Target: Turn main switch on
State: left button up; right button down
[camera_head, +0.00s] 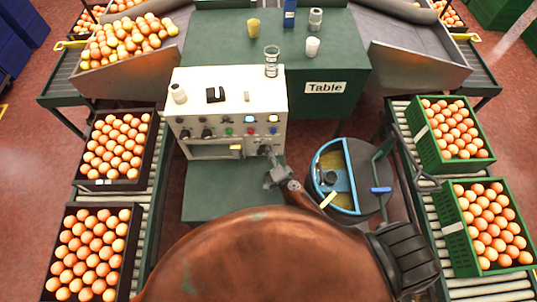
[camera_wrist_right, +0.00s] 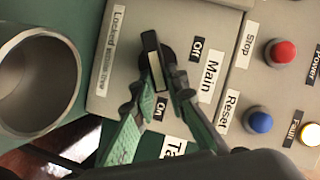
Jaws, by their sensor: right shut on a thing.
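The main switch (camera_wrist_right: 152,52) is a black rotary knob with a light-edged bar, on a grey panel in the right wrist view. Labels "Main", "Off" and "On" are around it. The bar runs roughly up and down in that view, its lower end near the "On" label. My right gripper (camera_wrist_right: 160,88) has its green fingers on both sides of the knob and is shut on it. In the head view my right gripper (camera_head: 273,168) is at the lower right of the white control box (camera_head: 227,82), hiding the switch there. My left gripper is not in view.
A red button (camera_wrist_right: 281,52) and a blue button (camera_wrist_right: 258,120) sit right of the switch. A metal cylinder (camera_wrist_right: 40,80) is at left. In the head view a blue-rimmed barrel (camera_head: 335,180) stands right of my gripper.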

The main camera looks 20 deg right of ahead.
jog(key=shift+d+f+m+b, duration=0.1)
jog(key=shift+f+m+b, duration=0.2)
jog(key=shift+m+b, duration=0.45)
jog(key=shift+r+t+b, duration=0.1)
jog(key=shift+t+b, duration=0.2)
jog(key=shift+b, duration=0.05)
jog(key=c, duration=1.9)
grip_release()
jog(key=shift+c, duration=0.2)
